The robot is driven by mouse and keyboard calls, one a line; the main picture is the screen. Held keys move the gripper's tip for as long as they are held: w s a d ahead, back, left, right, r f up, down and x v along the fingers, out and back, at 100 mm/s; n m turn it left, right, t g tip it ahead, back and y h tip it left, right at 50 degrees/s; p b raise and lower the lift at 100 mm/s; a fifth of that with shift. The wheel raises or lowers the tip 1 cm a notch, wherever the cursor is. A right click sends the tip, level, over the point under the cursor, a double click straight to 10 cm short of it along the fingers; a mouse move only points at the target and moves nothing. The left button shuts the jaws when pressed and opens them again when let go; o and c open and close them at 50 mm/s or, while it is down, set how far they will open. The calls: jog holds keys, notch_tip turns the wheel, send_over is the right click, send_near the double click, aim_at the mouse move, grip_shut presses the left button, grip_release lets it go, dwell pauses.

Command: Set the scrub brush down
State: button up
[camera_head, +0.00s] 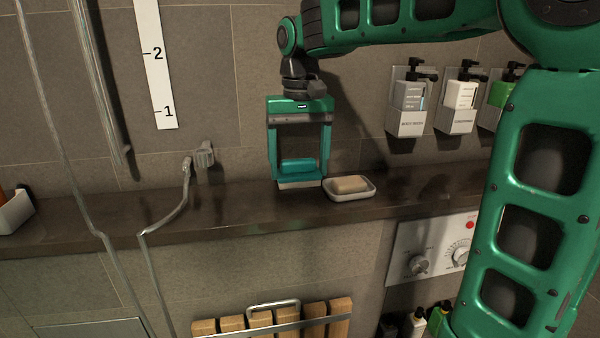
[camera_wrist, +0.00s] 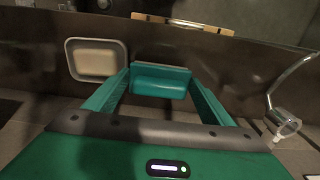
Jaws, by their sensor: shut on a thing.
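The scrub brush (camera_head: 298,165) has a teal back and a pale underside. It is between the two fingers of my gripper (camera_head: 299,177), which is shut on it. In the head view the brush is at the dark shelf (camera_head: 235,214), just left of the soap dish; whether its underside touches the shelf I cannot tell. In the wrist view the brush (camera_wrist: 160,82) lies between the fingertips (camera_wrist: 160,88), with a pale strip along its far edge.
A white soap dish (camera_head: 362,193) with a tan soap bar (camera_head: 351,184) stands close to the right of my gripper. A tap fitting (camera_head: 204,156) with a hose is on the left. Dispensers (camera_head: 407,122) hang on the wall at right. The shelf between hose and gripper is clear.

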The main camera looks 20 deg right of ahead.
aim_at(299, 173)
jog(key=shift+f, duration=1.5)
jog(key=shift+f, duration=0.1)
jog(key=o, duration=1)
jog(key=shift+o, duration=0.2)
